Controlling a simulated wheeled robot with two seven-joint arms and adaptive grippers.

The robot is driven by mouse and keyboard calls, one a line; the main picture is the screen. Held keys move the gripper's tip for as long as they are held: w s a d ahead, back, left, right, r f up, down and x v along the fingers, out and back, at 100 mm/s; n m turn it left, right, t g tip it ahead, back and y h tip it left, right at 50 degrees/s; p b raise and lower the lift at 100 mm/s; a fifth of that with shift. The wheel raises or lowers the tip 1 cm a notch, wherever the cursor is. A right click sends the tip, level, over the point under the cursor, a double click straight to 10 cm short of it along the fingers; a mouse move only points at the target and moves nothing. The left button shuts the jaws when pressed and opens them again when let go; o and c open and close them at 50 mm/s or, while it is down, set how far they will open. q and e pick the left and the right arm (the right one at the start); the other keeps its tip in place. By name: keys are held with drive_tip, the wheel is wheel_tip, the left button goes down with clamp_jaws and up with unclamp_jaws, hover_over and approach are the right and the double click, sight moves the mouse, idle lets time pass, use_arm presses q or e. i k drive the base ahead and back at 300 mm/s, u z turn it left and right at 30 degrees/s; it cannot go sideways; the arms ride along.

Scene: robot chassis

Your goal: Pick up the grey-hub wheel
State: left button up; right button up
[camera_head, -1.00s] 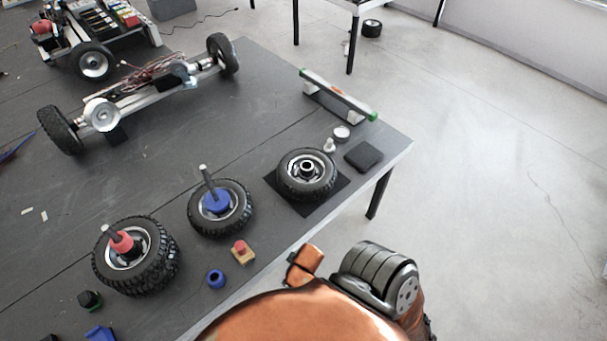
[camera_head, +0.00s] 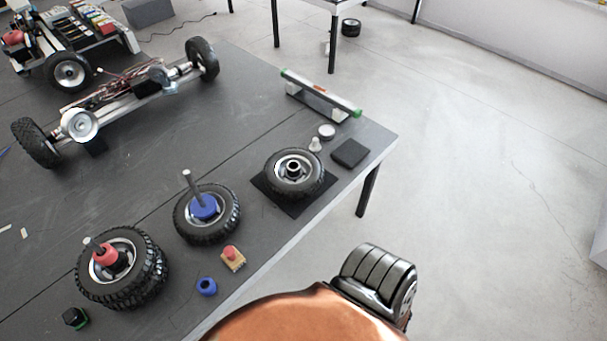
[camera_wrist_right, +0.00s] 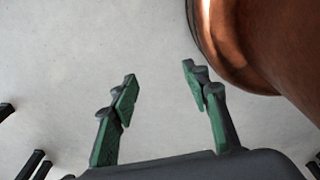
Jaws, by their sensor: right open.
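The grey-hub wheel (camera_head: 318,186) lies flat on a black square mat (camera_head: 281,201) near the table's right front edge, its grey hub facing up. A wheel with a blue hub and a post (camera_head: 236,222) lies to its left. A stack of wheels with a red hub (camera_head: 150,289) stands further left. In the right wrist view my right gripper (camera_wrist_right: 163,90) is open and empty, with green fingers apart over bare grey floor. The wheel is not in that wrist view. My left gripper is not in view.
A chassis axle with wheels (camera_head: 140,97) lies at the back left of the table. A level bar (camera_head: 320,96), a small black block (camera_head: 349,152), a blue ring (camera_head: 206,286) and a red-topped block (camera_head: 232,260) are near the wheels. Open floor lies right of the table.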

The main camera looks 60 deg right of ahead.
sight(293, 175)
drive_tip(key=z, duration=1.75)
